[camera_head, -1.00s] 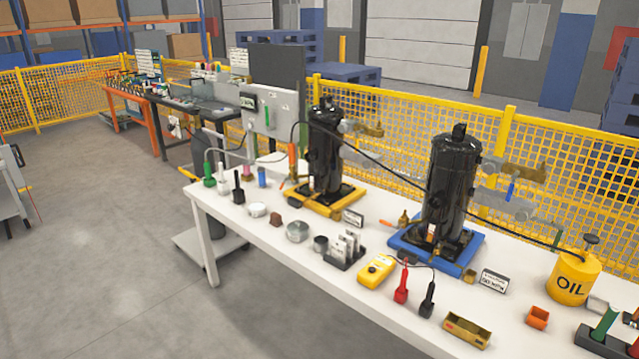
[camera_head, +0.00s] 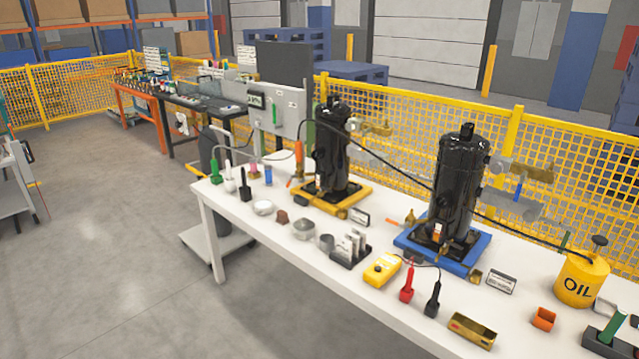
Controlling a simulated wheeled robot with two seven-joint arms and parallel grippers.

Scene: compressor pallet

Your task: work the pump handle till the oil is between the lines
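The yellow oil can marked OIL (camera_head: 581,279) stands at the right end of the white table. A dark pump knob (camera_head: 600,242) sits on its top. A black hose runs from the can's area leftward past the compressors. A tall black compressor (camera_head: 457,190) stands on a blue pallet (camera_head: 472,260). A second black compressor (camera_head: 331,150) stands on a yellow pallet (camera_head: 345,203). An oil level and its lines are too small to make out. Neither of my grippers shows in the view.
The white table (camera_head: 270,248) holds a yellow meter (camera_head: 382,269) with red and black probes, small bowls, an orange box (camera_head: 543,318) and a brass-coloured tray (camera_head: 471,329). A yellow mesh fence (camera_head: 400,140) runs behind.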

